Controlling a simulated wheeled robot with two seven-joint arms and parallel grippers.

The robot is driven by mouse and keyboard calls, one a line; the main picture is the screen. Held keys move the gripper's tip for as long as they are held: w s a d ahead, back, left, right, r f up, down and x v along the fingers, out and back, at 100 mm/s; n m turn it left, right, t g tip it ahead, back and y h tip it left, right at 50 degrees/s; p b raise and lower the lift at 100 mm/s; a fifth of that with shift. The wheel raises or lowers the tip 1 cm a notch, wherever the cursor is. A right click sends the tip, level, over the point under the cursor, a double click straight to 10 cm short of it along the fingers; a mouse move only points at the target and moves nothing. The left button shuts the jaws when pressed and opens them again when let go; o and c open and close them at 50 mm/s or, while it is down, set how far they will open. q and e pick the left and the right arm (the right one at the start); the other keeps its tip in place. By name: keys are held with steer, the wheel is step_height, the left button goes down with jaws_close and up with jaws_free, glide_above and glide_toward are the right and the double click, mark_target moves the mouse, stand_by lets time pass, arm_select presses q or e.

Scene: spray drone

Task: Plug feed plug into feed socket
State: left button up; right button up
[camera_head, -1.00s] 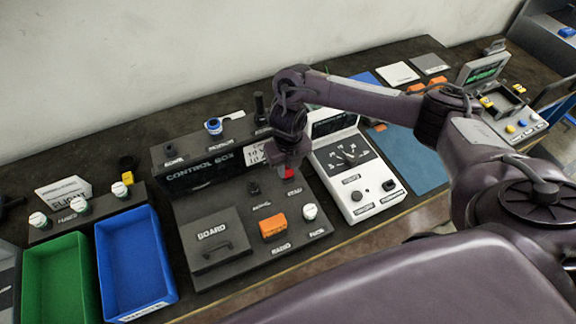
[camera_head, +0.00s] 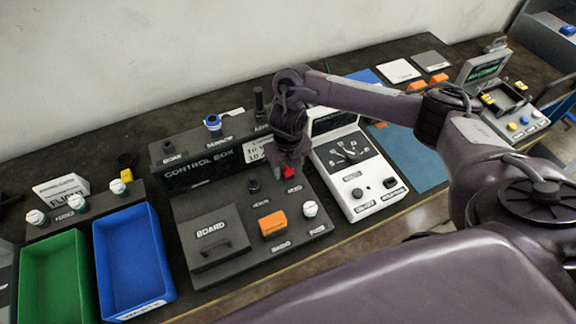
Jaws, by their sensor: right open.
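My right gripper (camera_head: 287,166) points down over the right part of the control box (camera_head: 203,173). It is open. A small red piece (camera_head: 288,172) shows at its fingertips, just behind a small label too blurred to read surely. It could be the feed plug in its socket, but I cannot tell, nor whether the fingers touch it. To its left a black knob-like part (camera_head: 253,186) stands on the panel. An orange block (camera_head: 272,223) and a white round cap (camera_head: 310,209) sit nearer the front. My left gripper is not in view.
A green bin (camera_head: 55,282) and a blue bin (camera_head: 133,265) stand at the left. A white meter unit (camera_head: 360,177) stands close right of the control box. A blue mat (camera_head: 418,165) lies beyond it. My right arm covers part of the bench.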

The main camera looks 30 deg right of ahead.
step_height(320, 180, up, 8)
steer(key=shift+f+p, duration=0.1)
steer(key=shift+p, duration=0.8)
steer(key=shift+f, duration=0.1)
